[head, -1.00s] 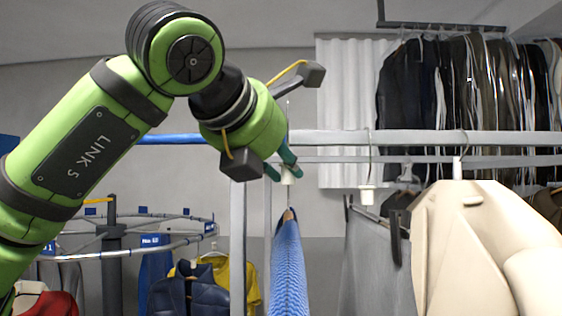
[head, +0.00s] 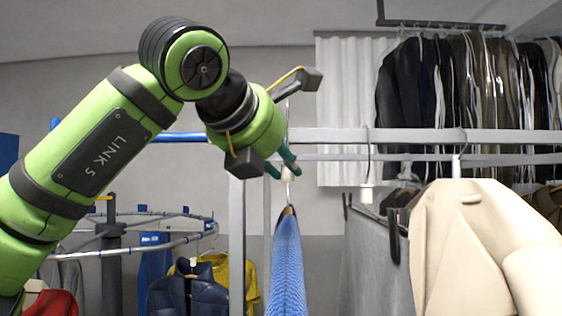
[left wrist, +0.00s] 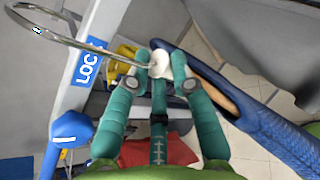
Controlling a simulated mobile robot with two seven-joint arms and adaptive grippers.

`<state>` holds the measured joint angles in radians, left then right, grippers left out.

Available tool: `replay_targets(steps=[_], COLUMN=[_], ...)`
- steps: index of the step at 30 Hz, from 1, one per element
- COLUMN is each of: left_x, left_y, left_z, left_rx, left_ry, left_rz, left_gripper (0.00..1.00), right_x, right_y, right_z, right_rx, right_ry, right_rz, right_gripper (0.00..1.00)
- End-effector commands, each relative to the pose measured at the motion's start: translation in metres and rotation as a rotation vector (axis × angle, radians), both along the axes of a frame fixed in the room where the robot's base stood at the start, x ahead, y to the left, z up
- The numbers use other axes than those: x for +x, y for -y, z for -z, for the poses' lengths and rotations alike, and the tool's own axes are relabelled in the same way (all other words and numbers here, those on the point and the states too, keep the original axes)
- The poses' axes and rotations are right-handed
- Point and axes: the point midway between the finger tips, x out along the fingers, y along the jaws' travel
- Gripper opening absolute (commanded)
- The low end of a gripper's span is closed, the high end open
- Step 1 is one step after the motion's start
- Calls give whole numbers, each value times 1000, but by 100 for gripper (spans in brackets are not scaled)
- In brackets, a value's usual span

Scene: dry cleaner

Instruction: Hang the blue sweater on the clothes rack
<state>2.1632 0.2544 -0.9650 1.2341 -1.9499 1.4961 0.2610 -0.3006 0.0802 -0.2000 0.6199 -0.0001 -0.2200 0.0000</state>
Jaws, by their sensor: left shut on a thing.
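The blue sweater (head: 287,268) hangs on a wooden hanger in the middle of the head view, seen nearly edge-on. My left gripper (head: 283,170) is shut on the white collar of the hanger, above the sweater. In the left wrist view the white collar (left wrist: 160,64) sits between the green fingertips, the metal hook (left wrist: 70,40) curves to the upper left, and the sweater (left wrist: 275,130) hangs at the right. The clothes rack's rail (head: 330,136) passes just above the gripper; I cannot tell whether the hook is over it. My right gripper is not in view.
A beige coat (head: 465,250) hangs from the rail at the right. Another hook with a white collar (head: 367,194) hangs between it and the sweater. A round rail with clothes (head: 150,248) stands at the left. Dark garments (head: 470,90) hang at the back right.

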Motion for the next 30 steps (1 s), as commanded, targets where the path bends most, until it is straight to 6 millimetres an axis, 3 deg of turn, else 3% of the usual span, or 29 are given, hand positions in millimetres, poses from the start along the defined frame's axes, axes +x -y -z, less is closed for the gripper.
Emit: replay_targets(steps=[30], left_x=[38], left_y=[0], left_z=[-2], left_rx=[0], left_ry=[6], left_rz=[1], left_gripper=[0], right_x=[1], right_y=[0], right_z=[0], right_rx=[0], right_ry=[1], right_rz=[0], right_gripper=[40])
